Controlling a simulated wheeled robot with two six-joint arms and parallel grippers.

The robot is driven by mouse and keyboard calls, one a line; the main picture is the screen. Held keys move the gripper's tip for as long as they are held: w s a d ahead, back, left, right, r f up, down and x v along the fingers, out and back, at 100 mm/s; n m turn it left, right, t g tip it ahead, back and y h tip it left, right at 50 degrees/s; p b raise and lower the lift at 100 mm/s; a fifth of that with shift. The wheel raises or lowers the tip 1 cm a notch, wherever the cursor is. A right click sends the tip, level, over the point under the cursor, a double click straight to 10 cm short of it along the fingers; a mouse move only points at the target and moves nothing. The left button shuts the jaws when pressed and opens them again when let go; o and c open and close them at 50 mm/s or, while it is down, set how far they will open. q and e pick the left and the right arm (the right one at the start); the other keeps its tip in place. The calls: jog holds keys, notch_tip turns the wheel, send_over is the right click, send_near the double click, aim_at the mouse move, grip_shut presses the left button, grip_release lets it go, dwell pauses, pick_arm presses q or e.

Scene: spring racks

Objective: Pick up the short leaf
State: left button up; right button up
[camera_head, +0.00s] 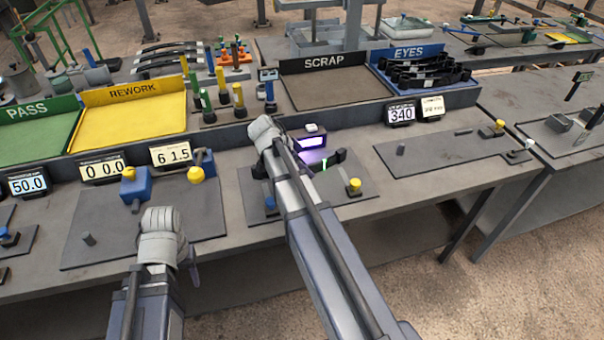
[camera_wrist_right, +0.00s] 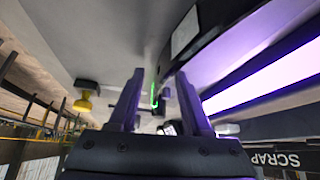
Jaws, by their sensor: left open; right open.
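A dark bar (camera_head: 336,157), which looks like the short leaf, shows beside the lit purple device on the middle mat. My right arm hides part of it, so its length is unclear. My right gripper (camera_wrist_right: 160,82) is open and empty, with a thin green light line showing between its fingers. In the head view its fingers are hidden behind its own wrist, over the same mat. I cannot tell how far it is from the bar. My left gripper (camera_head: 162,238) is open at the front of the left mat, apart from the bar.
The purple device (camera_head: 311,140) and a yellow knob (camera_head: 354,186) flank the bar. The yellow rework tray (camera_head: 130,115), scrap tray (camera_head: 337,92) and blue eyes tray (camera_head: 455,82) with several dark parts stand behind. The right mat (camera_head: 450,160) is mostly clear.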

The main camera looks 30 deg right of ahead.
grip_shut()
dwell(0.4)
dwell(1.0)
